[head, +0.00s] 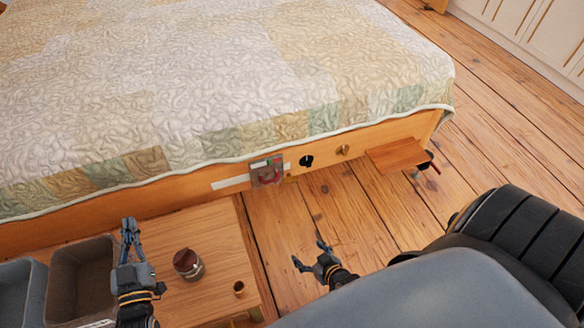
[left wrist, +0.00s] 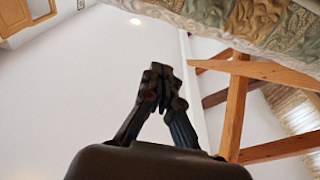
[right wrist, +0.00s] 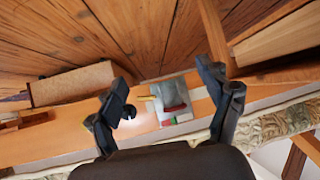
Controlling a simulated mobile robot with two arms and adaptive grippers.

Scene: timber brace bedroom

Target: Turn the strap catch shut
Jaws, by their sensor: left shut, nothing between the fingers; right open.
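The strap catch (head: 267,172) appears to be the small grey and red fitting on the side rail of the bed, with a pale strip (head: 230,183) to its left. In the right wrist view a grey and red catch (right wrist: 173,95) shows between the fingers, farther off. Whether it is turned shut I cannot tell. My right gripper (head: 310,254) is open and empty, below and to the right of the catch, apart from it. My left gripper (head: 129,226) is shut and empty above the low table; its closed fingertips (left wrist: 160,73) show in the left wrist view.
A black knob (head: 306,161), a brass knob (head: 343,150) and a wooden shelf (head: 390,157) with a dark clamp lie right along the rail (head: 320,168). The low table (head: 205,230) holds a jar (head: 187,264), a small cup (head: 239,289) and bins (head: 78,280). Floor before the rail is clear.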

